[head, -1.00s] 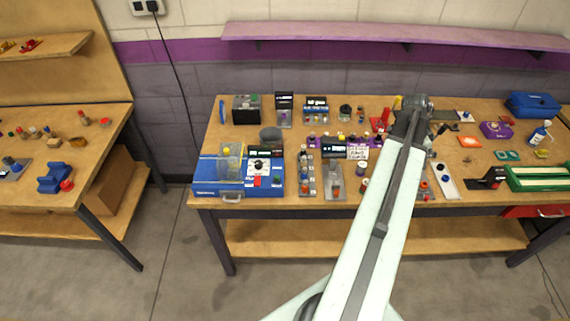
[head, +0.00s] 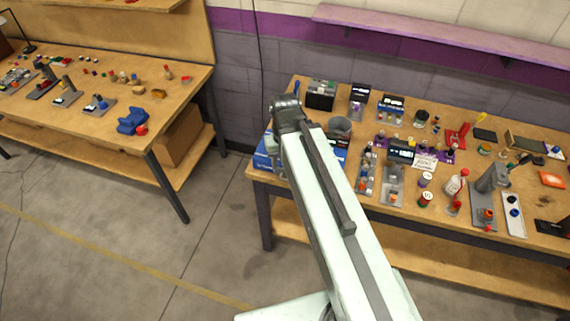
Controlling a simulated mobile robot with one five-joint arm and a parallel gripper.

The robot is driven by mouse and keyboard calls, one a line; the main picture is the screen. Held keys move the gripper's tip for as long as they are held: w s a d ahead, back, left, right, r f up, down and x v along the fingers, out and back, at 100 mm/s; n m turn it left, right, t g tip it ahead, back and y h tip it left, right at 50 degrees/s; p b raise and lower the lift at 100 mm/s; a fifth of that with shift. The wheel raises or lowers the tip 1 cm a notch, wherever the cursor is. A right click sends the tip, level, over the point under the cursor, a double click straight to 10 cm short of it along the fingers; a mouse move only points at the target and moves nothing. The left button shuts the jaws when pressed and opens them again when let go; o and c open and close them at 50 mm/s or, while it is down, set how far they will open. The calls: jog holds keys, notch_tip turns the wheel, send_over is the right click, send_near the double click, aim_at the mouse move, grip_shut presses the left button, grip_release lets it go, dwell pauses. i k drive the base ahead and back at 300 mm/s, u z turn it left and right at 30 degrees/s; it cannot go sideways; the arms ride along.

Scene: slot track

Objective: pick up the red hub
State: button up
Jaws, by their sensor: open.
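A small round red piece (head: 141,129), which may be the red hub, sits against a blue block (head: 130,119) near the front right corner of the left table (head: 160,107). Other small red pieces show on both tables, and at this size I cannot tell for sure which is the hub. My gripper (head: 286,104) is at the dark end of my raised arm, in front of the left end of the right table. It is open, with nothing seen in it. Its fingertips are hard to make out. It is well to the right of the red piece.
The right table (head: 300,90) is crowded with stands, dark boxes, a grey cup (head: 340,127) and a red tool (head: 457,136). My arm hides part of a blue case (head: 262,158) there. A floor gap separates the tables. A purple shelf (head: 430,38) runs along the wall.

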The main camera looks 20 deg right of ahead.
aim_at(456, 205)
jog(key=z, duration=2.05)
jog(key=k, duration=0.5)
jog(key=z, duration=0.5)
jog(key=i, duration=0.85)
jog(key=u, duration=0.45)
